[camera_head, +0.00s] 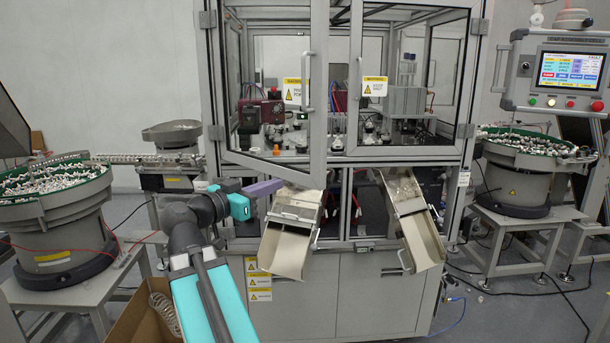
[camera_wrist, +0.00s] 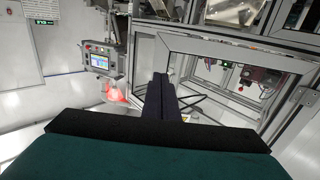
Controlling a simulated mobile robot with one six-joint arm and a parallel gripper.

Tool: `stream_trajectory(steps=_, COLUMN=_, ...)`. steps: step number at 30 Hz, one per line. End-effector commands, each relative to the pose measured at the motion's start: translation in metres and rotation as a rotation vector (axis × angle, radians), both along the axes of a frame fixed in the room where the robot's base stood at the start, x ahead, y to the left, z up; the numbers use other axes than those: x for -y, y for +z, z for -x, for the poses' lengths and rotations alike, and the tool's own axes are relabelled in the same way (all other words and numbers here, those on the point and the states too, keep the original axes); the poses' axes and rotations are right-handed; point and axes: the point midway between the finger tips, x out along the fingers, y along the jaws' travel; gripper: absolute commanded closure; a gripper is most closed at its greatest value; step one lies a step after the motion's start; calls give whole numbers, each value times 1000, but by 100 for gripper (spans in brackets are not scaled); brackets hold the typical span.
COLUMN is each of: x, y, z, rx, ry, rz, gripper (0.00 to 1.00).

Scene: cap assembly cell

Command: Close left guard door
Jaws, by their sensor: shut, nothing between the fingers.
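The left guard door (camera_head: 319,120) is a grey-framed clear panel with a yellow warning label and a handle on its free side. It stands ajar, its free edge swung out toward me, with its lower corner above the left chute. My gripper (camera_head: 279,184) is shut and empty, its purple fingers pointing right just below the door's bottom rail. I cannot tell whether they touch the door. In the wrist view, the closed fingers (camera_wrist: 162,80) point at grey framing and clear panels. The right guard door (camera_head: 410,152) looks closed.
Two metal chutes, the left one (camera_head: 285,252) and the right one (camera_head: 415,232), jut out below the doors. Bowl feeders stand at left (camera_head: 55,215) and right (camera_head: 515,180). A control panel (camera_head: 560,75) hangs at upper right. A cardboard box (camera_head: 140,318) sits at lower left.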

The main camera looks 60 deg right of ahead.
Motion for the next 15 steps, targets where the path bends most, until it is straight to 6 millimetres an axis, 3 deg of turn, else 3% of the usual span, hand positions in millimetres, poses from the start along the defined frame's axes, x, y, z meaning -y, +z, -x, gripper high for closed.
stream_trajectory(steps=8, x=6, y=0, z=1, rx=-1, ry=-1, rz=-1, gripper=100)
stream_trajectory(steps=15, x=26, y=1, z=5, rx=-2, ry=-2, rz=-2, gripper=100)
